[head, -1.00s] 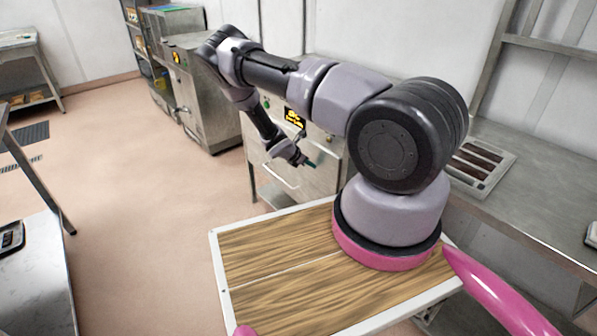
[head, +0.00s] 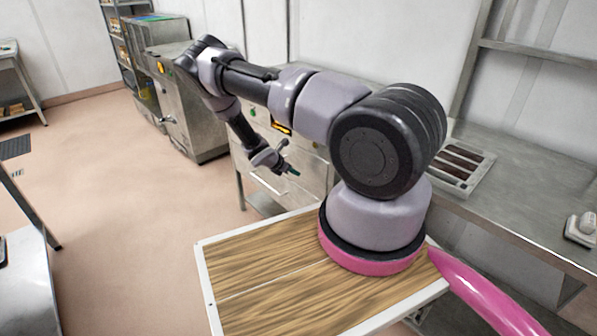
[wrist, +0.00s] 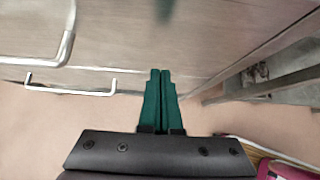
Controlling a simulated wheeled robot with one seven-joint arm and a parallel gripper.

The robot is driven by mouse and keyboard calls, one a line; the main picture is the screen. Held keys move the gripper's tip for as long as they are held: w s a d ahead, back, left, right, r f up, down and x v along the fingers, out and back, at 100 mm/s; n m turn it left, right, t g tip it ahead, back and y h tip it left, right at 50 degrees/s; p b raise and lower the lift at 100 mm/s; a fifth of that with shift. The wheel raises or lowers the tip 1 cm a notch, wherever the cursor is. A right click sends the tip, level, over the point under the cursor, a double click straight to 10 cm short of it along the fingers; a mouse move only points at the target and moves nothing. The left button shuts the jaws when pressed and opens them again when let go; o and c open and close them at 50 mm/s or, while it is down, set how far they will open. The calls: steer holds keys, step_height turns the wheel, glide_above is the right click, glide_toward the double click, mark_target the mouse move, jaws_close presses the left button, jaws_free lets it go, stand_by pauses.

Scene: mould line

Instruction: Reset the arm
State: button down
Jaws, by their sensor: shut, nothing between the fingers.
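My gripper (head: 291,172) hangs at the end of my arm in the head view, in front of a steel cabinet with a lit display. In the wrist view its two green fingers (wrist: 159,100) lie side by side, shut and with nothing between them. The arm reaches out to the left from its base and bends down at the wrist. The fingers look apart from the cabinet front, though the exact gap cannot be told.
The steel cabinet (head: 262,165) has bar handles, one of which shows in the wrist view (wrist: 70,92). A steel counter (head: 510,215) with a mould tray (head: 462,165) runs along the right. Steel machines (head: 190,110) stand at the back left. The floor (head: 120,190) at left is open.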

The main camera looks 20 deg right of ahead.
steer(key=v, duration=1)
steer(key=s+a+r+m+y, duration=0.1)
steer(key=s+r+m+y, duration=0.2)
steer(key=r+m, duration=0.95)
steer(key=s+a+r+m+y, duration=0.2)
steer(key=s+r+m, duration=0.15)
steer(key=r, duration=1.75)
steer(key=s+a+r+m+t+y, duration=0.2)
steer(key=s+r+m, duration=0.3)
steer(key=s+r, duration=0.5)
steer(key=s+a+r+m+t+y, duration=0.2)
steer(key=s+a+r+m+y, duration=0.1)
steer(key=s+r, duration=0.7)
steer(key=s+a+m, duration=0.1)
steer(key=s, duration=0.3)
steer(key=shift+s+r+m+y, duration=0.3)
steer(key=shift+r+m, duration=0.05)
steer(key=shift+m, duration=0.05)
